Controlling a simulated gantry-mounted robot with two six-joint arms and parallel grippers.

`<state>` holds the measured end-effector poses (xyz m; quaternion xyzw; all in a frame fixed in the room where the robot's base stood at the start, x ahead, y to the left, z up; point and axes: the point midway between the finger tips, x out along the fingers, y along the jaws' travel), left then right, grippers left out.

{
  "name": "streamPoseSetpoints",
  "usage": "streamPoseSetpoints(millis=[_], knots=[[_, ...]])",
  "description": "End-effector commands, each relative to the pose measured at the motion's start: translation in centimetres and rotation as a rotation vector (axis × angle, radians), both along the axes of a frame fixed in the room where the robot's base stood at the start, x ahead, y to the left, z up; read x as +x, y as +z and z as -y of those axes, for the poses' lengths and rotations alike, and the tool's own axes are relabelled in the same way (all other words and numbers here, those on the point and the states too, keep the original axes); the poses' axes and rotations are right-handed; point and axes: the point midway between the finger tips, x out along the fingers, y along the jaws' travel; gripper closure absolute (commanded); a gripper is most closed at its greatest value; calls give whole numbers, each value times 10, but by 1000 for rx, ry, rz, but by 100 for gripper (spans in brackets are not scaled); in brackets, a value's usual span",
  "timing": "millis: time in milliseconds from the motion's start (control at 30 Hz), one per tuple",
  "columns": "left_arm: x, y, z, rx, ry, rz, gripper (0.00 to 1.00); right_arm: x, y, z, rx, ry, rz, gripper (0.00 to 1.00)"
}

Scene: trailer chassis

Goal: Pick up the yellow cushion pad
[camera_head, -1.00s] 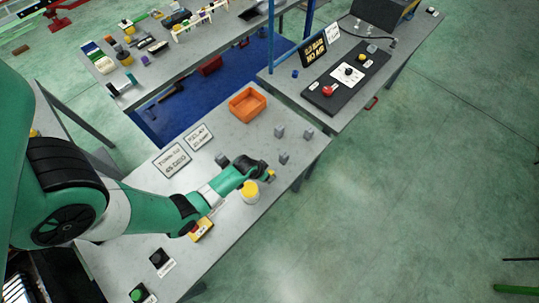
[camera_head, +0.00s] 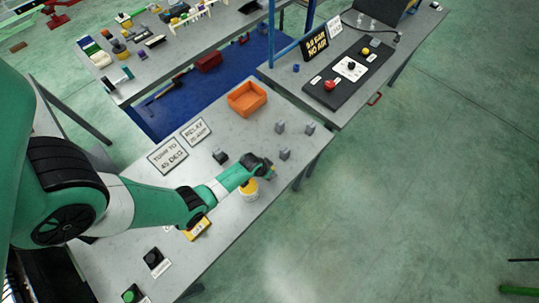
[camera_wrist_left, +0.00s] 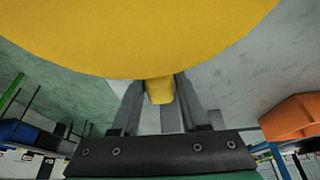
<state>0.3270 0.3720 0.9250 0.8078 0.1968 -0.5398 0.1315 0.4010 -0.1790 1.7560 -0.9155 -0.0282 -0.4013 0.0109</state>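The yellow cushion pad (camera_head: 249,186) is at the top of a short white cylinder (camera_head: 248,197) on the near bench, just below my left gripper (camera_head: 268,172). In the left wrist view the pad's broad yellow disc (camera_wrist_left: 150,35) fills the top, hiding the fingertips. A narrow yellow part (camera_wrist_left: 159,91) sits between the two grey fingers of my left gripper (camera_wrist_left: 160,95), which appear closed on it. I cannot tell whether the pad is clear of the cylinder. My right gripper is not in view.
On the near bench stand an orange bin (camera_head: 246,98), several small grey blocks (camera_head: 284,154), two signs (camera_head: 168,155), a yellow box (camera_head: 198,229) and a black button box (camera_head: 155,262). Another bench (camera_head: 376,88) is at upper right.

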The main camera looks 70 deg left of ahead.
Motion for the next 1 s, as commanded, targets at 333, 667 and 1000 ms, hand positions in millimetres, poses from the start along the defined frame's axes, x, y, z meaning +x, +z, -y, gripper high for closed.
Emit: streamPoseSetpoints(millis=[333, 667, 1000], knots=[[0, 0, 0, 0, 0, 0, 100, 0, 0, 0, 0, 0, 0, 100], [0, 4, 0, 1, 0, 2, 100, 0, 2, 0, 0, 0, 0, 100], [0, 69, 0, 1, 0, 2, 100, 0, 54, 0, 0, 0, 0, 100]])
